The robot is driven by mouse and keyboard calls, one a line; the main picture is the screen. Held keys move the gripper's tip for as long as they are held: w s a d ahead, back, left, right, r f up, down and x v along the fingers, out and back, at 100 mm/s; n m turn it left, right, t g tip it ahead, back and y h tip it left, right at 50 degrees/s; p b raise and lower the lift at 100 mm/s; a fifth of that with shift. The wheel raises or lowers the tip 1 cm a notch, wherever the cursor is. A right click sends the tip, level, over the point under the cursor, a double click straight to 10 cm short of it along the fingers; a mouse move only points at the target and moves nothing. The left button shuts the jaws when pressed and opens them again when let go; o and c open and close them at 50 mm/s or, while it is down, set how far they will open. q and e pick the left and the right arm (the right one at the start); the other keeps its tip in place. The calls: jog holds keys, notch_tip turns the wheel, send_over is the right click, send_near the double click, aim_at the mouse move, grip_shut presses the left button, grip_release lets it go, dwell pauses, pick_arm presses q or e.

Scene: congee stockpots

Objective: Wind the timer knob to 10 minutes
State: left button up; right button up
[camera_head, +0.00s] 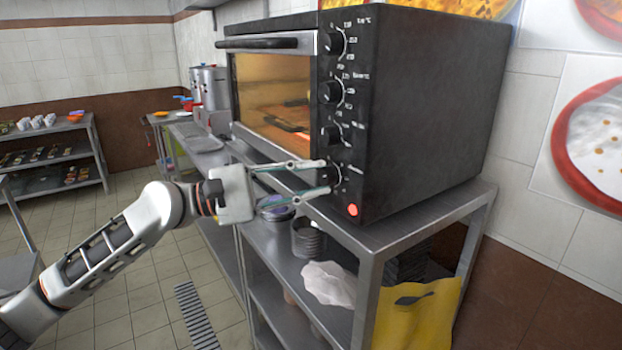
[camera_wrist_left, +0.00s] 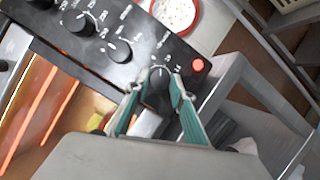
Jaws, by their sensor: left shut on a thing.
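The black oven (camera_head: 425,105) stands on a steel shelf unit, with a column of knobs on its front panel. The timer knob (camera_head: 335,176) is the lowest one, just above a red lit lamp (camera_head: 352,210). In the left wrist view the timer knob (camera_wrist_left: 158,88) sits between the fingertips. My left gripper (camera_head: 325,177) reaches the panel from the left and is shut on this knob, one finger on each side. The fingers partly hide the knob, and its exact pointer setting is too small to read. My right gripper is in neither view.
More knobs (camera_head: 331,92) sit above on the same panel. The oven door handle (camera_head: 258,43) juts out at the upper left. The steel shelf (camera_head: 400,232) below holds a white cloth (camera_head: 328,283) and bowls. Open tiled floor lies to the left.

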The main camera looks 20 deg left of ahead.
pick_arm(q)
jog(key=m+p, duration=0.2)
jog(key=m+g+y+p, duration=0.1)
jog(key=m, duration=0.1)
jog(key=shift+r, duration=0.3)
jog(key=shift+f+m+y+p, duration=0.1)
jog(key=shift+m+y+p, duration=0.2)
jog(key=shift+m+p, duration=0.15)
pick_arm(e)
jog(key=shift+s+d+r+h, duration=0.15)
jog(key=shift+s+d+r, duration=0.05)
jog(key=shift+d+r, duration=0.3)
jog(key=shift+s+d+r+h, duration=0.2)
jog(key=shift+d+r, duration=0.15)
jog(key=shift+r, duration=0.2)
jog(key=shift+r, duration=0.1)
pick_arm(q)
jog(key=o, duration=1.1)
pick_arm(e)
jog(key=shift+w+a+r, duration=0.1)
pick_arm(q)
jog(key=shift+s+a, duration=0.25)
jog(key=shift+a, duration=0.3)
jog(key=v, duration=1)
jog(key=shift+s+a, duration=0.2)
jog(key=shift+a, duration=0.1)
